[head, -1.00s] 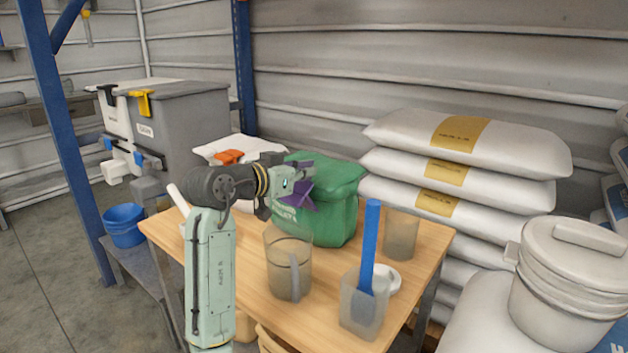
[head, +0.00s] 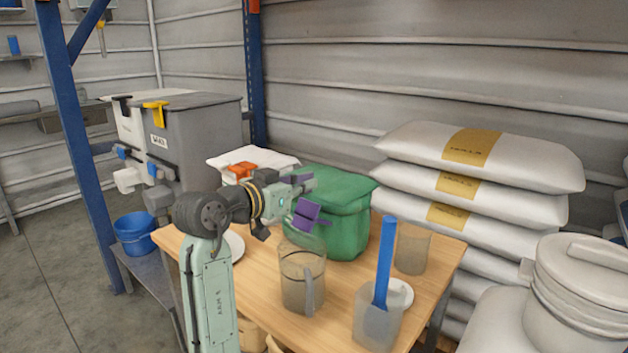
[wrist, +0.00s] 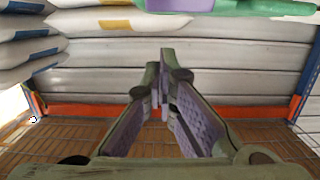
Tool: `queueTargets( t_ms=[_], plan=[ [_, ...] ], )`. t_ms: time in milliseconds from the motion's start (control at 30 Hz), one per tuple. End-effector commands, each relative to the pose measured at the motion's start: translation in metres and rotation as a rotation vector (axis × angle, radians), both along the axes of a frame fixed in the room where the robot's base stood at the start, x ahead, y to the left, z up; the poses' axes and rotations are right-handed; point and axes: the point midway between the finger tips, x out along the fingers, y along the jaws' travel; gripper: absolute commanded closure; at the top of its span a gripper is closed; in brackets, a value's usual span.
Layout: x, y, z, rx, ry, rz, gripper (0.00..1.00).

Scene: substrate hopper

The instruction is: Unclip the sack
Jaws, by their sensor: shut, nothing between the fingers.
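A white sack (head: 228,157) lies at the back left of the wooden table, behind my arm. An orange piece that looks like a clip (head: 241,171) sits on it, partly hidden by my wrist. A green container or bag (head: 345,222) stands to the right of the sack. My gripper (head: 304,200) is in front of the green container's left side, to the right of the orange clip. Whether it touches the container cannot be told. In the wrist view my gripper (wrist: 161,88) has its purple-padded fingers together, holding nothing.
A clear jug (head: 302,278), a scoop cup with a blue handle (head: 388,262) and another beaker (head: 412,248) stand on the table (head: 255,290). Stacked white sacks (head: 478,148) are at the right. A grey hopper (head: 200,135) and blue bucket (head: 135,232) are at the left.

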Motion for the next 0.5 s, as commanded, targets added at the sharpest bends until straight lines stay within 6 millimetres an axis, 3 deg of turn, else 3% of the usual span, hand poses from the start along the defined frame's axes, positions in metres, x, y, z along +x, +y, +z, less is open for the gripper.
queueTargets(
  t_ms=[200, 500],
  plan=[
    [-0.031, 0.024, -0.005, 0.0, -0.001, 0.001, 1.0],
    [-0.043, 0.031, -0.006, 0.0, -0.001, -0.001, 1.0]
  ],
)
